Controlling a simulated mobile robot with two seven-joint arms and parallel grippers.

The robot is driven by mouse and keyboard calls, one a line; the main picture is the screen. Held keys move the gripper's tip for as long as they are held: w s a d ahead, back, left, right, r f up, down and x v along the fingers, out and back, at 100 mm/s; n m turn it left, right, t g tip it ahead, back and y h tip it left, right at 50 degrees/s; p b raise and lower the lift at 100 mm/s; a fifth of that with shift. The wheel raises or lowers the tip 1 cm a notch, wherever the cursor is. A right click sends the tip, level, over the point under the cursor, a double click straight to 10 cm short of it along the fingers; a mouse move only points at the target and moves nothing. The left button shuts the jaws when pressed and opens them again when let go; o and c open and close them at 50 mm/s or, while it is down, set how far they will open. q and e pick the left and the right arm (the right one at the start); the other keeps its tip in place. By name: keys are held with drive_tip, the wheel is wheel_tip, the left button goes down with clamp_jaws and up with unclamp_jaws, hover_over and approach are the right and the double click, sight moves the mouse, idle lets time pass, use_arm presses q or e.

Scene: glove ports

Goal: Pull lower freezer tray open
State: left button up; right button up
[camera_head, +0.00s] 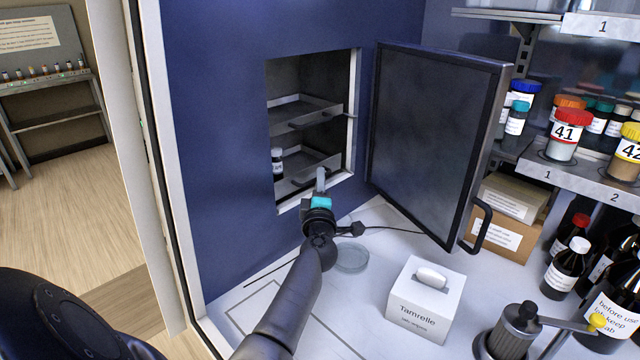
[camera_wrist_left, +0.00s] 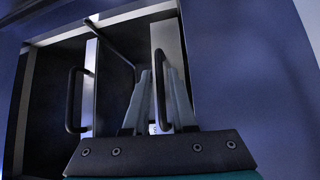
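The lower freezer tray (camera_head: 322,164) is a grey metal tray inside the square opening in the blue wall. A small dark bottle with a white label (camera_head: 277,160) stands at its left side. My left gripper (camera_head: 321,178) is at the front of this tray. In the left wrist view its two grey fingers (camera_wrist_left: 161,95) are apart, and the black bar handle (camera_wrist_left: 157,88) shows between them. I cannot tell whether they touch it. The upper tray (camera_head: 300,110) sits above with its own handle, which also shows in the left wrist view (camera_wrist_left: 72,98). My right gripper is out of view.
The freezer door (camera_head: 432,135) stands wide open to the right. On the white counter are a glass dish (camera_head: 351,258), a tissue box (camera_head: 425,298) and a dark grinder-like device (camera_head: 515,332). Shelves of jars (camera_head: 563,142) and brown bottles (camera_head: 566,270) line the right.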

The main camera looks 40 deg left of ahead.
use_arm(q)
drive_tip(key=shift+c, duration=0.2)
clamp_jaws()
idle(1.3)
